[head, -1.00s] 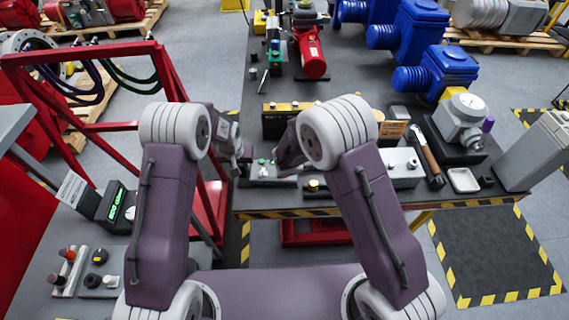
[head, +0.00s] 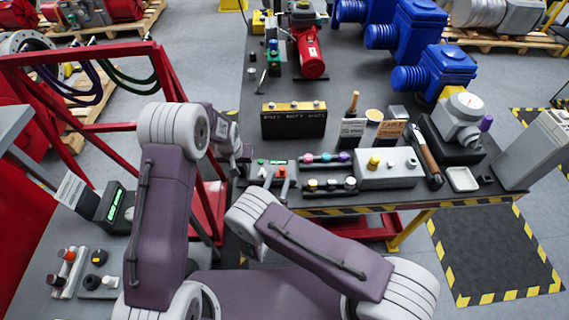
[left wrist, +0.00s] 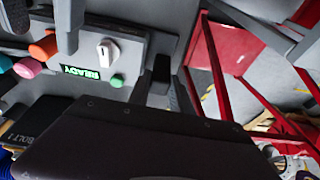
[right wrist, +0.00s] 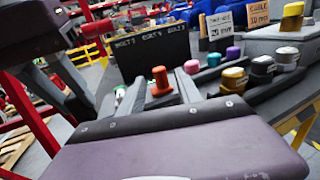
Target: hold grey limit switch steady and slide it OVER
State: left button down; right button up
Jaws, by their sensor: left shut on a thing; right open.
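The panel (left wrist: 130,45) with a lit READY display (left wrist: 80,72), a white knob (left wrist: 108,50) and a green button (left wrist: 117,80) shows in the left wrist view. My left gripper (head: 240,165) is at the panel's left end in the head view. In the left wrist view its fingers (left wrist: 163,85) are closed about a small dark grey piece (left wrist: 161,68), which may be the grey limit switch; its outline is mostly hidden. My right gripper (right wrist: 146,86) is open and empty, its fingers spread with an orange button (right wrist: 160,82) visible beyond them.
Coloured buttons (head: 325,157) and a grey box with a yellow knob (head: 385,168) stand to the right. A black bolt box (head: 293,120) stands behind. A red frame (head: 85,128) rises at the left. The striped table edge (head: 340,210) lies in front.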

aim_at(285, 164)
jog(key=x, duration=0.6)
jog(key=shift+w+d, duration=0.2)
jog(key=shift+w, duration=0.15)
grip_shut()
dwell(0.9)
